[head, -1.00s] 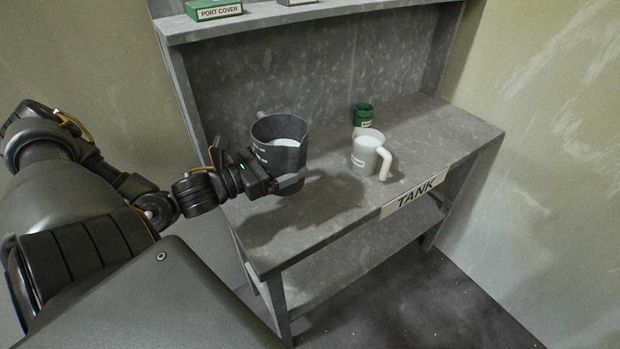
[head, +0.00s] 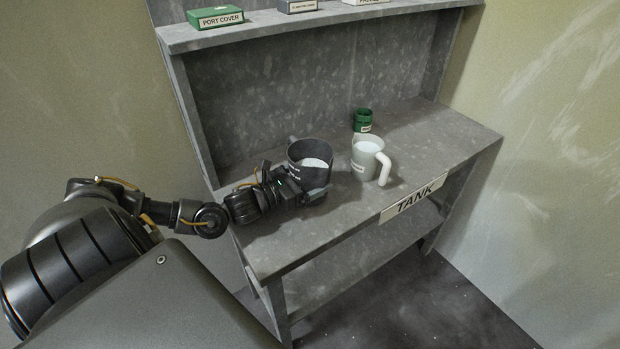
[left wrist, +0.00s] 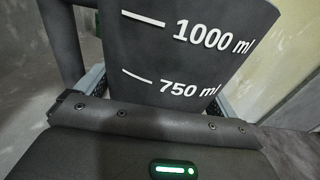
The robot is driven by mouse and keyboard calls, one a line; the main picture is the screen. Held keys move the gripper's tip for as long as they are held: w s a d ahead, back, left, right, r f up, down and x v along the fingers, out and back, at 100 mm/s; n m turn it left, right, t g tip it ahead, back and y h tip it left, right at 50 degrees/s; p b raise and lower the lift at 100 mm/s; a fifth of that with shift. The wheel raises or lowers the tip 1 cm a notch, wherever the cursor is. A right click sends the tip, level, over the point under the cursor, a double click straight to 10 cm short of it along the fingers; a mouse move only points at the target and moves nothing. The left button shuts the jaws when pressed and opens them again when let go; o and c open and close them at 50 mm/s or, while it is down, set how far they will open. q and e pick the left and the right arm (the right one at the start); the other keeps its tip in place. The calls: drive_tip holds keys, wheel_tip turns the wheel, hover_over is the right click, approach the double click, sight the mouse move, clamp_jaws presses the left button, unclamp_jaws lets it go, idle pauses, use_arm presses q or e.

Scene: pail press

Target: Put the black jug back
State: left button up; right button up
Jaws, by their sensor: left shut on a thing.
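The black jug (head: 311,152) is upright at the middle of the grey bench and holds something pale. My left gripper (head: 311,190) is shut on it from the front left. In the left wrist view the black jug (left wrist: 185,60) fills the space between the fingers, with its 1000 ml and 750 ml marks facing the camera. Its handle shows at the upper left. The jug looks low over the bench top, but I cannot tell whether its base touches. My right gripper is not in view.
A pale jug (head: 364,158) with a white handle stands just right of the black jug. A green container (head: 363,120) stands behind it. The bench (head: 440,138) has free room at right and carries a TANK label. Boxes, including PORT COVER (head: 215,17), sit on the shelf above.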

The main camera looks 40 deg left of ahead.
use_arm(q)
drive_tip(key=shift+a+f, duration=0.1)
drive_tip(key=shift+f, duration=0.4)
drive_tip(key=shift+f, duration=0.15)
drive_tip(key=o, duration=1.3)
drive_tip(key=shift+f, duration=0.1)
drive_tip(key=shift+o, duration=0.2)
drive_tip(key=shift+r, duration=0.2)
drive_tip(key=shift+s+f, duration=0.1)
drive_tip(key=shift+s, duration=0.2)
drive_tip(key=b+v, duration=0.1)
drive_tip(key=v, duration=0.9)
drive_tip(key=shift+s+a, duration=0.2)
drive_tip(key=shift+s, duration=0.5)
